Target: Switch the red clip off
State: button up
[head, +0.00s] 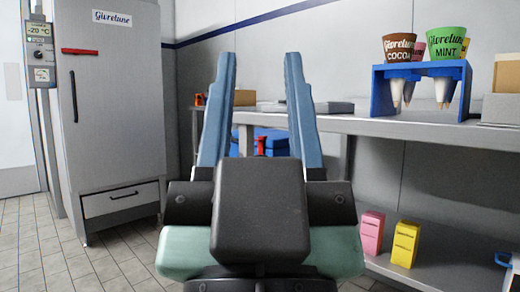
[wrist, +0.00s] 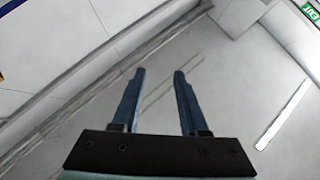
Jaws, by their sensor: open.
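My gripper (head: 259,60) is open and empty, its two blue fingers pointing up and away in the head view. It also shows open in the wrist view (wrist: 159,75), with nothing between the fingers. A small red piece (head: 261,145) shows between the fingers in the head view, in front of a blue box (head: 275,141) below the bench top. A small orange-red item (head: 200,99) is at the bench's far left end. I cannot tell which of these, if either, is the red clip. No switch is clear on either one. Neither is recognisable in the wrist view.
A grey freezer (head: 112,120) with a red bar (head: 88,51) stands left, beside a control box (head: 40,50). The steel bench (head: 400,128) runs along the right, carrying a blue rack (head: 378,95) with tubs and cones. Pink (head: 371,232) and yellow (head: 405,243) cartons stand low right.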

jog(key=shift+r, duration=0.2)
jog(key=shift+c, duration=1.2)
notch_tip(320, 180, up, 2)
jog(key=p, duration=0.2)
jog(key=shift+r+p, duration=0.2)
jog(key=shift+p, duration=0.2)
grip_shut()
notch_tip(320, 180, up, 60)
jog(key=p, duration=6)
